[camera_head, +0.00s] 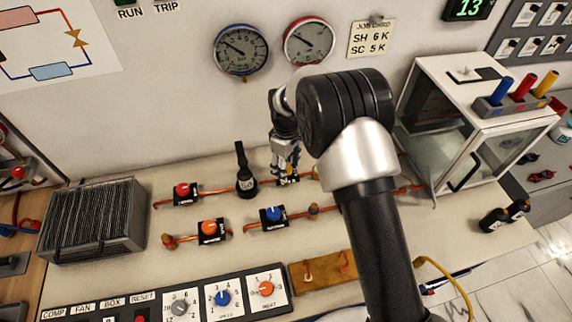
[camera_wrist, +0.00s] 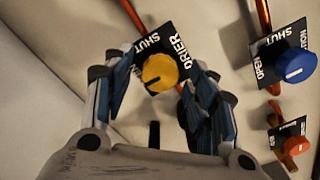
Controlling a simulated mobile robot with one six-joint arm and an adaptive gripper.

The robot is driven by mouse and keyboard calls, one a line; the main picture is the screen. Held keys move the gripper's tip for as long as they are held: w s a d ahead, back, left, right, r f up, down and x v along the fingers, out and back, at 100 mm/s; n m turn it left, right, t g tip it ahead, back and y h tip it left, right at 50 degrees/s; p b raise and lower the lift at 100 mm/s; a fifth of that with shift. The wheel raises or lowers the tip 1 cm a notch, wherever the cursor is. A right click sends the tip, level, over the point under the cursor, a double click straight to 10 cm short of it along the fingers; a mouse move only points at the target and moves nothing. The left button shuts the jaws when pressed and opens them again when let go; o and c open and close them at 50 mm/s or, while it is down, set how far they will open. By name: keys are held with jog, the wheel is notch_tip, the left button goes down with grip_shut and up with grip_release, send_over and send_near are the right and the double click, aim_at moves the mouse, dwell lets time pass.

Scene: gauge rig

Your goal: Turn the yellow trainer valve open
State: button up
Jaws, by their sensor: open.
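The yellow valve knob (camera_wrist: 160,72) sits on a black plate lettered SHUT and DRIER in the wrist view. A copper pipe runs off from it. My gripper (camera_wrist: 156,68) is open, with one finger on each side of the knob. I cannot tell whether the fingers touch it. In the head view my gripper (camera_head: 286,172) points down over the valve's black plate, and the yellow knob is hidden behind the fingers. The knob's pointer direction is not clear.
A blue valve (camera_head: 273,214), an orange valve (camera_head: 210,228) and a red valve (camera_head: 183,190) stand nearby. A black upright handle (camera_head: 243,165) is just left of my gripper. A glass-doored box (camera_head: 470,130) stands to the right, a finned unit (camera_head: 95,220) to the left.

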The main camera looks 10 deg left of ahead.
notch_tip(320, 180, up, 12)
dwell(0.7)
dwell(0.4)
